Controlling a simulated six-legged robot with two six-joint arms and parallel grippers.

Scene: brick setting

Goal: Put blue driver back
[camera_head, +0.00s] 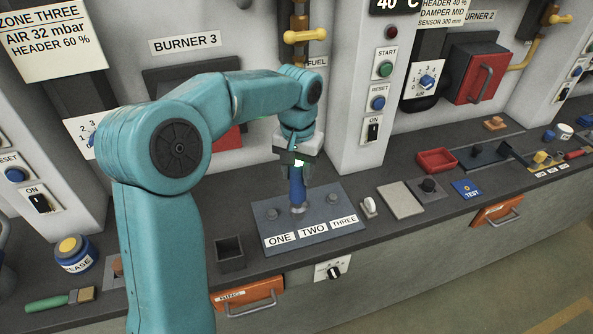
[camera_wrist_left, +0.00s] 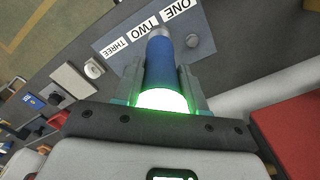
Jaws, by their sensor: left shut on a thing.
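The blue driver (camera_head: 297,190) stands upright over the middle of a grey plate (camera_head: 265,214) labelled ONE, TWO and THREE. Its lower end meets the plate near the TWO label. I cannot tell whether it is seated in a hole. My left gripper (camera_head: 298,168) is shut on the upper part of the driver. In the left wrist view the blue driver (camera_wrist_left: 158,62) lies between the fingers, its far end at the plate (camera_wrist_left: 203,45) by TWO. Round fittings show on the plate beside ONE and THREE. My right gripper is not in view.
A small dark open box (camera_head: 230,254) stands left of the plate. A white knob (camera_head: 369,206) and a beige pad (camera_head: 400,200) are to its right. A red tray (camera_head: 437,160) lies further right. A brush (camera_head: 60,299) and a grease tin (camera_head: 75,254) are at far left.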

